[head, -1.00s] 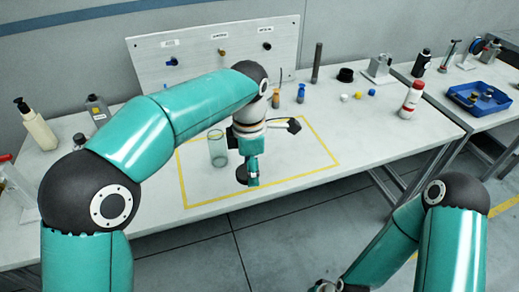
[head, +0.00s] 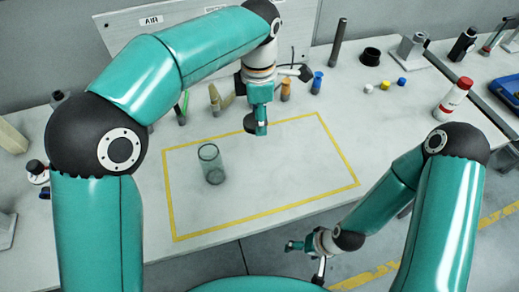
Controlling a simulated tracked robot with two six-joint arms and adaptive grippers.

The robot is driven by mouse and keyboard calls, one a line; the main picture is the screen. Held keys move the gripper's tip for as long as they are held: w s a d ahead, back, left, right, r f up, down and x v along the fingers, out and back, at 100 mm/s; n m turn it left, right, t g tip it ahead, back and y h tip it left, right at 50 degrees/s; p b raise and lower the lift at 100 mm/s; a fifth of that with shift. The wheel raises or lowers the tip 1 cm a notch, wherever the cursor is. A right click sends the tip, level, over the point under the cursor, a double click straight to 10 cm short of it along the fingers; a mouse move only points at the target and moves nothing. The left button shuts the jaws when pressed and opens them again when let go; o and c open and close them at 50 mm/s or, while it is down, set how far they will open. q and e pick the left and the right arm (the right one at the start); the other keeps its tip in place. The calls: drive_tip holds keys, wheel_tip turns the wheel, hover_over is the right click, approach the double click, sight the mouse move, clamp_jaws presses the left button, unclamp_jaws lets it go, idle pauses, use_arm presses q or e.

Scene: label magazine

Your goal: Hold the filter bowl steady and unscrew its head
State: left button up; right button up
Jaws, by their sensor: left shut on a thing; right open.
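The clear glass filter bowl (head: 211,167) stands upright inside the yellow outline on the table, and its top looks open. My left gripper (head: 260,128) is behind and to the right of the bowl, apart from it. It is shut on a dark round piece (head: 249,123), which may be the filter head; the fingers hide part of it. My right gripper (head: 296,246) is open and empty, in front of the table's near edge, to the lower right of the bowl.
The yellow outline (head: 168,200) encloses mostly bare table. Behind it stand small orange (head: 285,90) and blue (head: 317,82) pieces and a tall dark rod (head: 338,43).

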use_arm(q)
drive_tip(key=shift+w+f, duration=0.15)
drive_tip(key=shift+w, duration=0.15)
hover_over(260, 167)
wheel_tip(260, 167, down, 15)
drive_tip(key=shift+f+p, duration=0.15)
drive_tip(key=shift+p, duration=0.25)
wheel_tip(260, 167, down, 4)
drive_tip(key=shift+r+p, duration=0.1)
drive_tip(key=shift+p, duration=0.25)
drive_tip(key=shift+f, duration=0.2)
use_arm(e)
drive_tip(key=shift+w+a+r, duration=0.1)
drive_tip(key=shift+w+r, duration=0.3)
drive_tip(key=shift+r, duration=0.4)
use_arm(q)
drive_tip(key=o, duration=1.3)
drive_tip(key=shift+f, duration=0.1)
use_arm(e)
drive_tip(key=shift+f, duration=0.1)
